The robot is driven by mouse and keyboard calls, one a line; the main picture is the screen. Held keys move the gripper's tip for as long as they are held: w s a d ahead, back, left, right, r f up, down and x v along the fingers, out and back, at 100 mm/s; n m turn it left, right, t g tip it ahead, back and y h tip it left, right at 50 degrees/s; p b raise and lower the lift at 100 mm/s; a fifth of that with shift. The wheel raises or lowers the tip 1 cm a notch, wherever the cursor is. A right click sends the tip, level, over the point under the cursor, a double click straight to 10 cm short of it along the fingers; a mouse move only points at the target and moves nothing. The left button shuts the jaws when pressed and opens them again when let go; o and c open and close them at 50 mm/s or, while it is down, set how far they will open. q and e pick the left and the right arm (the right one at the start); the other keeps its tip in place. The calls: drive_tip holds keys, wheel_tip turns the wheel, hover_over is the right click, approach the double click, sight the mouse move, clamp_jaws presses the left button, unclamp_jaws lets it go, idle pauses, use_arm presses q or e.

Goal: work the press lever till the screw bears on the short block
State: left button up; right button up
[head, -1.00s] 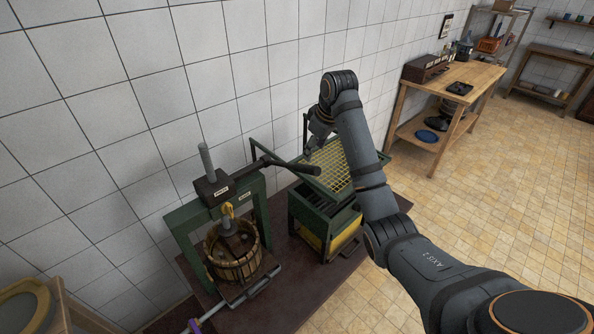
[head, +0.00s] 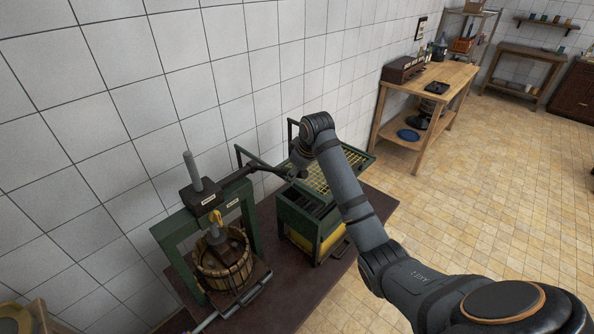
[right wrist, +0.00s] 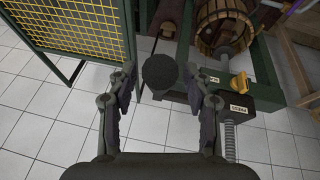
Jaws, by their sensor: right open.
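The press has a green frame (head: 249,222), an upright screw (head: 193,170) and a dark head block (head: 203,196). In the right wrist view the lever's round dark end (right wrist: 160,72) lies between the spread fingers of my right gripper (right wrist: 160,80), which is open. A slatted wooden basket (head: 222,278) stands under the screw. The short block inside cannot be made out clearly, nor whether the screw touches it. My left gripper is out of view.
A green crusher with a yellow mesh top (head: 333,165) stands just right of the press, close to my right arm. Its mesh fills the left of the right wrist view (right wrist: 75,30). The tiled wall (head: 110,110) is close behind. A wooden table (head: 455,80) stands farther off.

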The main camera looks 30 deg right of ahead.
drive_tip(key=shift+w+f, duration=0.2)
drive_tip(key=shift+f, duration=0.25)
clamp_jaws()
